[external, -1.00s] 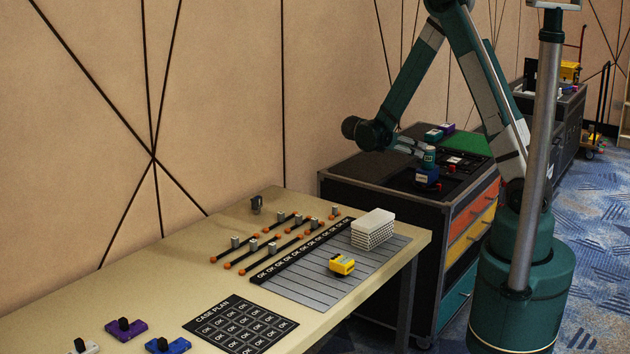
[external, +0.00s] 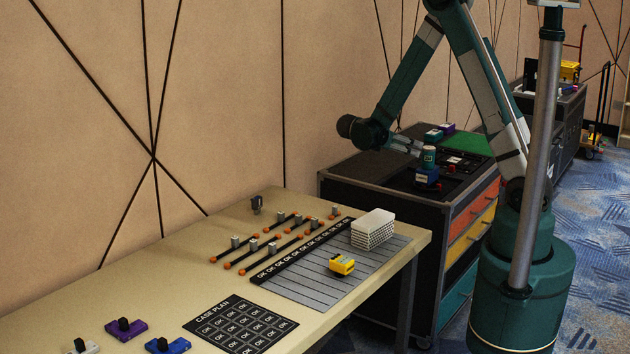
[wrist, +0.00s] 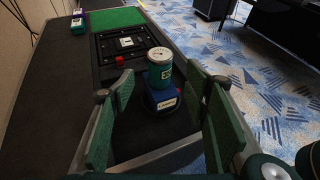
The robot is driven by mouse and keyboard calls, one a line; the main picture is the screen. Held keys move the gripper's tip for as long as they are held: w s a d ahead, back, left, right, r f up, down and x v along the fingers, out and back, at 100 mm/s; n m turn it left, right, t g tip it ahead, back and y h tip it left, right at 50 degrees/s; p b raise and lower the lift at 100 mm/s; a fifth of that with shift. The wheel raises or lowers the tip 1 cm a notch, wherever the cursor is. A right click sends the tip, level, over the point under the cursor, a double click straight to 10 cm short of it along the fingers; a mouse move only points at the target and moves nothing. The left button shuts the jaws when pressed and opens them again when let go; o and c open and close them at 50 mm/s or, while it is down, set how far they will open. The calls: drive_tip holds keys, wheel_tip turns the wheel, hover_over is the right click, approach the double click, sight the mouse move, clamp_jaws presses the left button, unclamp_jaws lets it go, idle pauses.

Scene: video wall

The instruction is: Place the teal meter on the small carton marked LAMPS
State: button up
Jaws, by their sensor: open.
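The teal cylinder with a pale round top, which looks like the teal meter (wrist: 160,72), stands upright on a small blue carton (wrist: 163,104) with a white label; the print is too small to read surely. In the external view the teal meter (external: 429,156) and blue carton (external: 427,176) are stacked on the black case. My gripper (external: 414,149) is at the meter's left there. In the wrist view my gripper (wrist: 160,88) is open, its green pads standing apart from the meter on both sides, nothing held between them.
The black case top (external: 358,170) also bears a recessed panel with a red block (wrist: 120,61), a green mat (wrist: 115,18), and teal and purple boxes (wrist: 79,23) at the back. The table at left holds a yellow device (external: 342,265) and a white stack (external: 373,229).

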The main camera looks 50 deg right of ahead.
drive_tip(key=shift+r, duration=0.1)
drive_tip(key=s+a+r+m+t+y, duration=0.2)
drive_tip(key=a+r+t+y, duration=0.15)
drive_tip(key=a, duration=0.35)
drive_tip(key=s+a+r+m+t+y, duration=0.25)
drive_tip(key=a+r, duration=0.25)
drive_tip(key=a, duration=0.3)
drive_tip(key=s+a+r+m+t+y, duration=0.2)
drive_tip(key=s+a, duration=0.4)
drive_tip(key=a, duration=0.5)
drive_tip(key=s+a+r+m+t+y, duration=0.3)
drive_tip(key=s+a+m, duration=0.3)
drive_tip(key=a, duration=0.4)
drive_tip(key=shift+a+m+t+y, duration=0.4)
drive_tip(key=shift+m+t+y, duration=0.2)
drive_tip(key=shift+y, duration=0.2)
